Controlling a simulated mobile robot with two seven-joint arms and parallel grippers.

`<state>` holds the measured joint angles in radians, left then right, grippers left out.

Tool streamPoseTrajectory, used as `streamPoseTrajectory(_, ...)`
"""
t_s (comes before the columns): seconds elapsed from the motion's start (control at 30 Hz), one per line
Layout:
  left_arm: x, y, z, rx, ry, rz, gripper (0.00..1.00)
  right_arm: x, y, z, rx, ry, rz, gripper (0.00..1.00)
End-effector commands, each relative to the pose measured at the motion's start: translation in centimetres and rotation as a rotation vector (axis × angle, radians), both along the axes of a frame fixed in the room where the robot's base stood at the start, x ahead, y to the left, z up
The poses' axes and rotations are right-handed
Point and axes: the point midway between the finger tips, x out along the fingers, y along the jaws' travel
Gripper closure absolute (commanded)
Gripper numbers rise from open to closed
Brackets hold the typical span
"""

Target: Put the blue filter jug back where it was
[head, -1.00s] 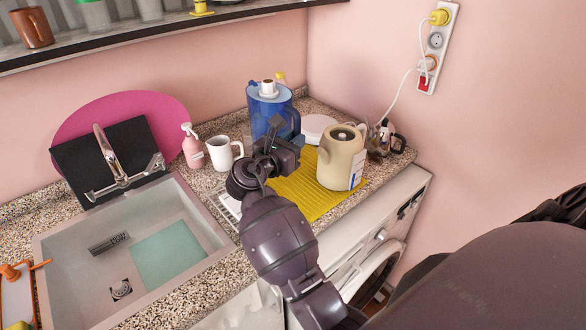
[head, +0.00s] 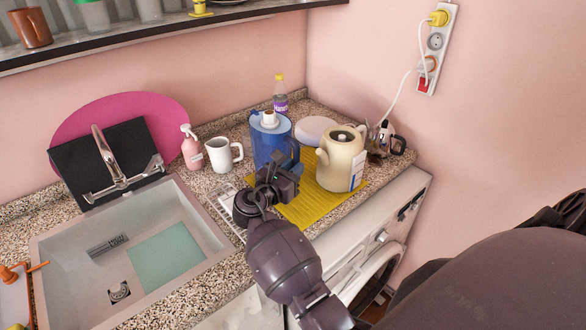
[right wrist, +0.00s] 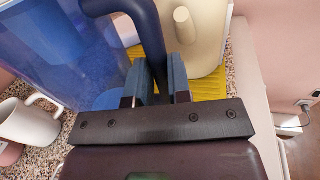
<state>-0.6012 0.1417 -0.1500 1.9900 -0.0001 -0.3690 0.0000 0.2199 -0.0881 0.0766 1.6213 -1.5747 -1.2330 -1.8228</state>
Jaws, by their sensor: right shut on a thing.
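The blue filter jug (head: 271,139) is at the back of the counter, roughly upright, with a white knob on its lid. It fills the left of the right wrist view (right wrist: 60,50). My right gripper (head: 287,171) is shut on the jug's dark blue handle, and the handle shows between its fingers in the right wrist view (right wrist: 161,82). The jug's base is partly hidden by my gripper, so I cannot tell whether it touches the counter. My left gripper is not in view.
A cream kettle (head: 341,160) stands close right of the jug on a yellow mat (head: 312,208). A white mug (head: 222,154) and pink soap bottle (head: 192,147) stand left. Behind are a purple bottle (head: 280,101) and a pale round thing (head: 316,131). The sink (head: 120,262) is at left.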

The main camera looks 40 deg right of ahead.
Motion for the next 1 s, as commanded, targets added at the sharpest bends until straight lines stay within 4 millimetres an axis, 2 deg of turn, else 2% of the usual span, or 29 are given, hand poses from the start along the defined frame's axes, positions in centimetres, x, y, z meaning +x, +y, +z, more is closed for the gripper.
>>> streamPoseTrajectory(0.17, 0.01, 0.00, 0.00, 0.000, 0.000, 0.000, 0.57, 0.05, -0.01, -0.08, -0.002, -0.005, 0.001, 1.00)
streamPoseTrajectory(0.2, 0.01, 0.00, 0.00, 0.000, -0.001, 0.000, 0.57, 0.00, -0.01, -0.31, 0.000, 0.001, 0.000, 0.80)
streamPoseTrajectory(0.37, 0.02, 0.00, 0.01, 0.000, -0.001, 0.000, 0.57, 0.00, -0.01, -0.27, 0.000, 0.000, 0.000, 0.56)
streamPoseTrajectory(1.0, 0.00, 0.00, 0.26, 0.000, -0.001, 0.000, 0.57, 0.03, -0.28, 0.08, 0.000, 0.000, 0.000, 0.56)
